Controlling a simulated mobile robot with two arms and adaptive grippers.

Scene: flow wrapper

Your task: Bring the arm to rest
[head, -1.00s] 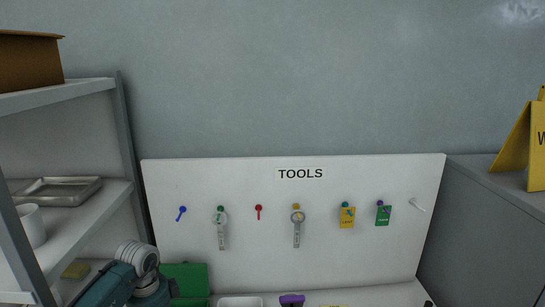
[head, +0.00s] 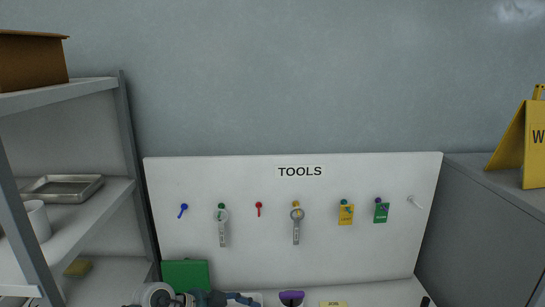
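Part of my own arm, grey and teal, shows low at the bottom edge of the head view, in front of the green box (head: 186,274). Only its upper joints and links show, and the rest is cut off by the frame. Neither of my grippers can be made out. I cannot tell whether anything is held.
A white TOOLS board (head: 330,252) carries hanging tools and tags. A grey shelf (head: 95,222) with a metal tray (head: 62,188) and white cup (head: 38,220) stands left. A purple-topped object (head: 291,296) is below the board. A grey cabinet (head: 480,230) bears a yellow sign (head: 510,145).

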